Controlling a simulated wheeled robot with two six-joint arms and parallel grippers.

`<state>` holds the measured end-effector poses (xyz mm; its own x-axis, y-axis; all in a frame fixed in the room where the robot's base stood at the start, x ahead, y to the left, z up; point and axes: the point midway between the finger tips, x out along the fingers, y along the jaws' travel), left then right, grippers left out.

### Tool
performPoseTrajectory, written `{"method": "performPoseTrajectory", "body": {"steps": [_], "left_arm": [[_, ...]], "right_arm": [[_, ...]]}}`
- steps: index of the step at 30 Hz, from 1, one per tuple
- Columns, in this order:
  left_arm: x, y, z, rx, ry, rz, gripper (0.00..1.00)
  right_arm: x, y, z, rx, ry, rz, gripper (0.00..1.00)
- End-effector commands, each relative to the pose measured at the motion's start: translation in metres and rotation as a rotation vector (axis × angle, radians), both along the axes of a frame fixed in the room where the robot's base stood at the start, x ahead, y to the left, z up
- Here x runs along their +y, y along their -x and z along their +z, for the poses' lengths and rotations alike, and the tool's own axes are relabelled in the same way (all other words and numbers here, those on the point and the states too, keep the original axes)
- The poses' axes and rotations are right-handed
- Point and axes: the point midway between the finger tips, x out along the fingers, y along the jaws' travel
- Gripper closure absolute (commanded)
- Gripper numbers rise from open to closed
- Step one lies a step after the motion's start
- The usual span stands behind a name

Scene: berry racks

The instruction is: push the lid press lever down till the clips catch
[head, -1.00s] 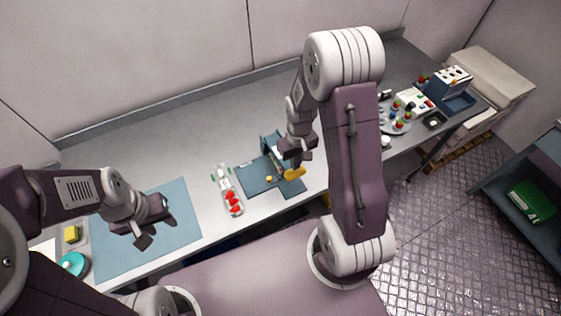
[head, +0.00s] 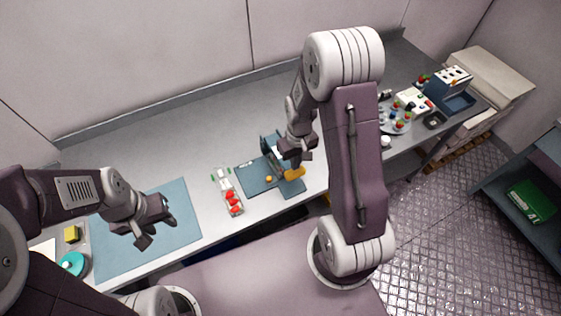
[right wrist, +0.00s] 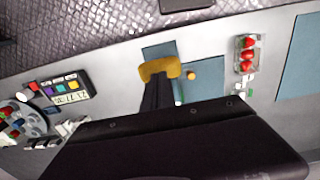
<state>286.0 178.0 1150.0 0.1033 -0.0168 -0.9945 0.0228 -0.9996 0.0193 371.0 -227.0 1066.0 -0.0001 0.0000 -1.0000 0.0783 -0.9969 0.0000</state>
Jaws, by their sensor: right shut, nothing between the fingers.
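The lid press has a blue-grey base (head: 255,180) on the bench. Its yellow lever handle (head: 294,174) is at the front right of the base, and it also shows in the right wrist view (right wrist: 152,68). My right gripper (head: 295,163) is shut and empty, right at the handle; in the wrist view its dark fingers (right wrist: 158,92) overlap the handle. I cannot tell whether they touch. A clear punnet of red berries (head: 233,203) lies left of the press, also in the wrist view (right wrist: 246,52). My left gripper (head: 157,226) is open and empty above the blue mat (head: 180,200).
A yellow block (head: 72,234) and a teal round item (head: 73,264) lie at the left end. A small orange knob (right wrist: 191,76) is on the press base. Berry plates and a blue device (head: 451,85) stand at the right end. The bench behind the press is clear.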

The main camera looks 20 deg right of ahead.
Motion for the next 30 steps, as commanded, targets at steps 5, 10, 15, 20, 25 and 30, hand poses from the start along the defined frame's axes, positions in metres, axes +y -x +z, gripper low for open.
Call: {"method": "performPoseTrajectory", "body": {"steps": [5,10,15,20,25,30], "left_arm": [[0.000,0.000,-0.002,0.000,0.000,0.000,0.60],[0.000,0.000,-0.006,0.000,0.000,0.000,0.60],[0.000,0.000,-0.010,0.000,0.000,0.000,0.60],[0.000,0.000,-0.013,0.000,0.000,0.000,0.60],[0.000,0.000,-0.017,0.000,0.000,0.000,0.60],[0.000,0.000,-0.021,0.000,0.000,0.000,0.60]], "right_arm": [[0.000,0.000,-0.002,0.000,0.000,0.000,1.00],[0.000,0.000,-0.007,0.000,0.000,0.000,1.00],[0.000,0.000,-0.012,0.000,0.000,0.000,1.00],[0.000,0.000,-0.017,0.000,0.000,0.000,1.00],[0.000,0.000,-0.022,-0.001,0.000,0.000,1.00],[0.000,0.000,-0.027,0.000,0.000,0.000,1.00]]}}
